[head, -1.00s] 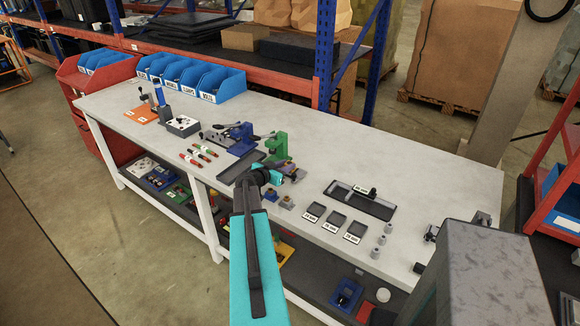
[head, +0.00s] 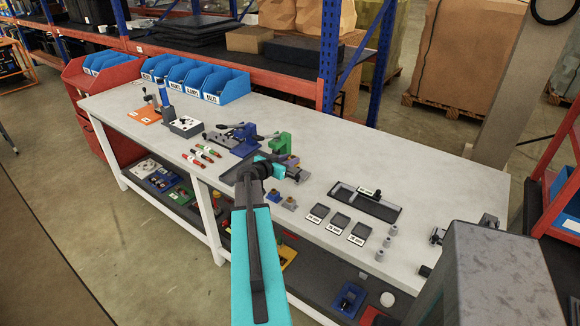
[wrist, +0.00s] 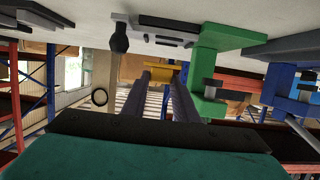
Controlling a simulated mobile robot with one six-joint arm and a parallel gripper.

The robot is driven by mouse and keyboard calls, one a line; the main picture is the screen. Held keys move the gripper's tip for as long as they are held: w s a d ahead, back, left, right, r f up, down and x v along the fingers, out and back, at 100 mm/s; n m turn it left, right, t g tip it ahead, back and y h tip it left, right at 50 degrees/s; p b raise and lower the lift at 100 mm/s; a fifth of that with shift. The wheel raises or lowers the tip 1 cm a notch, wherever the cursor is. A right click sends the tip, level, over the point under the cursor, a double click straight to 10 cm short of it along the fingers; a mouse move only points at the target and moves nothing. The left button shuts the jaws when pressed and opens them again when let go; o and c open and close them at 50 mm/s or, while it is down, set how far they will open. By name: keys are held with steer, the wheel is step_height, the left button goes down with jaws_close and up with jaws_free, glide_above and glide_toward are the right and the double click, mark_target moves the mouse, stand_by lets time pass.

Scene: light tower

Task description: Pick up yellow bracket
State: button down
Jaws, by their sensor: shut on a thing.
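The yellow bracket (wrist: 160,72) shows in the wrist view between the two dark fingers of my gripper (wrist: 166,82). The fingers are shut on it, and they hide part of it. In the head view my gripper (head: 289,171) is over the workbench, just in front of the green fixture (head: 279,143). I cannot make out the bracket there, since my wrist and gripper cover that spot. The green fixture also stands close beside the fingers in the wrist view (wrist: 208,65). I cannot tell whether the bracket touches the bench.
A blue clamp fixture (head: 243,141) stands left of the green one. Small blocks (head: 288,201) lie near the front edge, and labelled dark trays (head: 340,220) lie to the right. Blue bins (head: 215,87) line the back. The bench's back right is clear.

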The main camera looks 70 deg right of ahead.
steer(key=s+a+b, duration=0.1)
steer(key=a, duration=0.2)
steer(key=s+a+b, duration=0.1)
steer(key=a, duration=0.2)
steer(key=s+a+b, duration=0.1)
steer(key=a, duration=0.2)
steer(key=shift+s+a+r, duration=0.25)
steer(key=shift+a+r, duration=0.05)
steer(key=shift+r, duration=0.05)
steer(key=a+p, duration=0.1)
steer(key=p, duration=0.2)
steer(key=s+a+r+p, duration=0.1)
steer(key=p, duration=0.1)
steer(key=shift+a, duration=0.3)
steer(key=shift+p, duration=0.45)
steer(key=p, duration=0.2)
steer(key=a+p, duration=0.1)
steer(key=p, duration=0.2)
steer(key=shift+s+a, duration=0.25)
steer(key=shift+s, duration=0.05)
steer(key=shift+s+a+f+p, duration=0.2)
steer(key=shift+a+p, duration=0.3)
steer(key=shift+p, duration=0.95)
